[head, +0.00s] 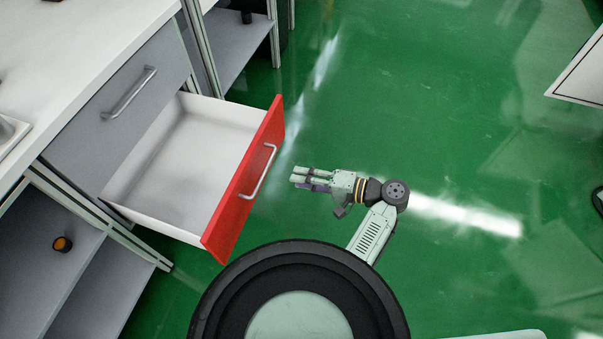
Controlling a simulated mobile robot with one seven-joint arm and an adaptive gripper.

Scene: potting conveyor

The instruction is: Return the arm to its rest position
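My arm is stretched out low over the green floor, with my gripper (297,177) pointing left. Its fingertips are a short way right of the handle (258,171) on the open drawer's red front (232,205), apart from it in this view. The fingers look close together, but from above I cannot tell whether they are open or shut. A small purplish patch shows by the fingers; I cannot tell what it is.
The pulled-out drawer (186,135) is empty and juts into the floor space. A grey drawer front (120,85) sits under the white worktop (70,45). A shelf below holds a small dark and orange round item (62,244).

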